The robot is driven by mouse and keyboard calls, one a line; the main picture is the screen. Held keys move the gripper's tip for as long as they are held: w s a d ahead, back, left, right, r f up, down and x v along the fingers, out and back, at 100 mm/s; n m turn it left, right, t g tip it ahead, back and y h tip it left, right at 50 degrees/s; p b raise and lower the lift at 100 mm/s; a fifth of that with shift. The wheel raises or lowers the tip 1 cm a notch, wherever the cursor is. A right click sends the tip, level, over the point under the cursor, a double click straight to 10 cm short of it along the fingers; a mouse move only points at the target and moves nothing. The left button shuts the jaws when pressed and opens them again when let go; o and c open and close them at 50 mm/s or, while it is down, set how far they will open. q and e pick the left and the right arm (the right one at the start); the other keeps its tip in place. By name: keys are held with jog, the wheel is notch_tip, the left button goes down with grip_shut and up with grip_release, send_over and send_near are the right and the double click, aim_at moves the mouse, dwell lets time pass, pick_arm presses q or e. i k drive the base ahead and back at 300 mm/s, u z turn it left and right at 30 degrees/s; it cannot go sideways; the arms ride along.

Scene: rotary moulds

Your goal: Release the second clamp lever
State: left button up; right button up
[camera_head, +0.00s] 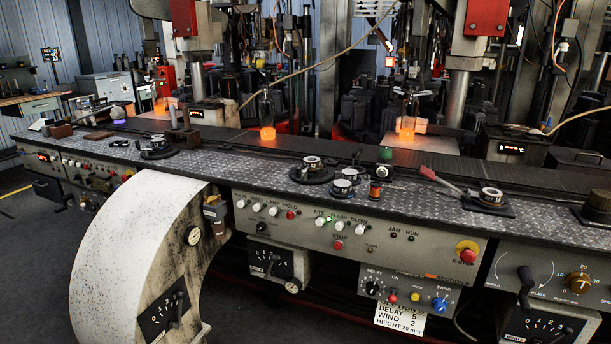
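A lever with a red grip (441,180) slants up and left from a round metal clamp with a dark base (491,197) on the right part of the checker-plate ledge. Farther left, a similar round clamp (158,145) has a short lever (121,143) pointing left. A third round piece on a dark base (311,166) sits at mid-ledge; no long lever shows on it. I cannot tell which lever is called second, or whether either is locked. Neither of my grippers is in view.
Smaller round pieces (342,187), a red spool (376,190) and a green-topped knob (385,155) stand near the ledge's middle. Below is a panel of buttons (340,225). A white curved housing (130,240) juts out at front left.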

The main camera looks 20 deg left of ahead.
aim_at(303, 174)
jog(key=z, duration=0.1)
jog(key=i, duration=1.3)
jog(key=u, duration=0.75)
